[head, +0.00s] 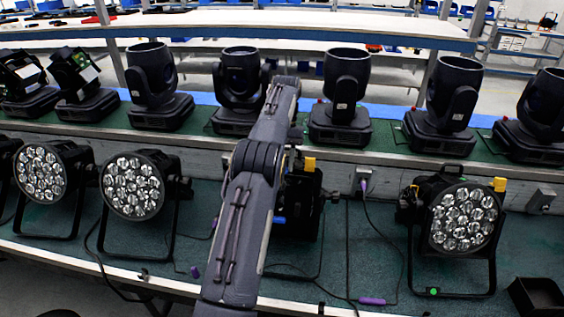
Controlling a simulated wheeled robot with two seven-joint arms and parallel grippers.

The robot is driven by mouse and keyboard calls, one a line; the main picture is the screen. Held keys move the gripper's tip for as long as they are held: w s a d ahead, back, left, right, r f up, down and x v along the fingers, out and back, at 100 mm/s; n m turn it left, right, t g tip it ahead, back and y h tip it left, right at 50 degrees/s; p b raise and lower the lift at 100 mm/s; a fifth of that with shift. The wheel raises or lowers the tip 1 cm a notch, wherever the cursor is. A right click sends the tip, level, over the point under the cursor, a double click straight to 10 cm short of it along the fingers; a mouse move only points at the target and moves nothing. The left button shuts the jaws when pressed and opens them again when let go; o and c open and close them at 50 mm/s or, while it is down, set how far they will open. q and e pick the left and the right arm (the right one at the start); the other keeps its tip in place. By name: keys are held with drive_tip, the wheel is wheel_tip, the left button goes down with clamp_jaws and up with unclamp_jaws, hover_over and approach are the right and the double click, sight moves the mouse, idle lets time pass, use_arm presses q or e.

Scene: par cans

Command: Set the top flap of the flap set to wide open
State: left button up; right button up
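A dark, square-fronted par can (304,205) stands in the middle of the bench's lower level, partly behind my arm. Its lamps do not show; dark plates seem to cover its front. A yellow tab (308,163) is at its top and a small blue piece (279,220) low on its left. I cannot tell the top flap's exact angle. My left arm rises from the bottom, left of centre, and bends down near the moving heads. Its gripper end is mostly hidden behind the arm, close above the can; its fingers cannot be made out. My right gripper is out of view.
Two par cans with bare lamp faces stand left. Several moving heads line the shelf behind. Purple-ended cables lie on the bench; a black tray (537,296) sits lower right.

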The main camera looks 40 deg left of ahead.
use_arm(q)
drive_tip(key=shift+f, duration=0.2)
drive_tip(key=o, duration=1)
drive_tip(key=shift+r, duration=0.1)
drive_tip(key=shift+s+d, duration=0.1)
